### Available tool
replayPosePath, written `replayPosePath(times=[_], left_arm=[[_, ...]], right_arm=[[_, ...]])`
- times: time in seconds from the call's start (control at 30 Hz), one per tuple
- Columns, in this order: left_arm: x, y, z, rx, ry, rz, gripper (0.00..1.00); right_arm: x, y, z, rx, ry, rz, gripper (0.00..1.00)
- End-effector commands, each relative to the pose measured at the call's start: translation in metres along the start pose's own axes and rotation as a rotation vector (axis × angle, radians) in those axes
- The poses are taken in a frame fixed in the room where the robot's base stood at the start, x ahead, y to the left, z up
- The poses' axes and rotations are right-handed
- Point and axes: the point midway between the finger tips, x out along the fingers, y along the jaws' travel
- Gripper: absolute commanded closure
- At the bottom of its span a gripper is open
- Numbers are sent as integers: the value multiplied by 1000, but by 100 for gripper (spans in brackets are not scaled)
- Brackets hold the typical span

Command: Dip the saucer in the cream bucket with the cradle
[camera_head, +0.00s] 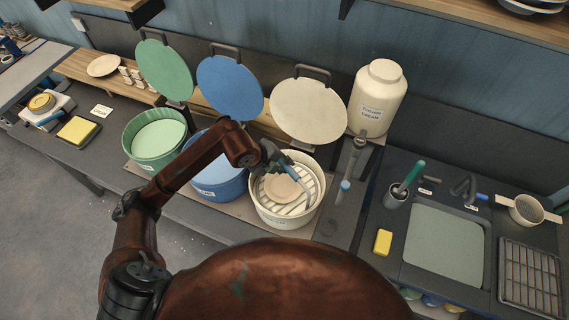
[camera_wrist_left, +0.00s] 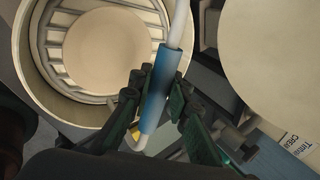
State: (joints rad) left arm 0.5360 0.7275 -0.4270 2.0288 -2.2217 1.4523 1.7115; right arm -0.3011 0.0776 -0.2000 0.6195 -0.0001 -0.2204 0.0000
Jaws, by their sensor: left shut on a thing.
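The cream bucket (camera_head: 262,212) stands at the right end of the row of buckets. The slatted cradle (camera_head: 303,206) lies within its rim, with the pale round saucer (camera_head: 281,188) on the slats. How deep they sit is hard to tell. My left gripper (camera_head: 284,163) is above the bucket's back rim, shut on the cradle's handle at its blue sleeve. In the left wrist view the fingers (camera_wrist_left: 153,98) close around the blue sleeve (camera_wrist_left: 163,75), and the saucer (camera_wrist_left: 106,48) lies flat on the slats. My right gripper is not in view.
A green bucket (camera_head: 141,163) and a blue bucket (camera_head: 219,191) stand to the left. Raised green (camera_head: 164,70), blue (camera_head: 230,88) and cream (camera_head: 309,111) lids stand behind. A cream jar (camera_head: 377,98) is at the back right. A sink (camera_head: 443,246) and a wire rack (camera_head: 530,278) lie further right.

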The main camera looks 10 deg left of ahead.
Motion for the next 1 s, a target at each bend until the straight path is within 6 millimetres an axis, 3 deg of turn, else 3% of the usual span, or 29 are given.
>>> replayPosePath(times=[1.0], left_arm=[[55,36,0,1,1,-3,100]], right_arm=[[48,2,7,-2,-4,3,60]])
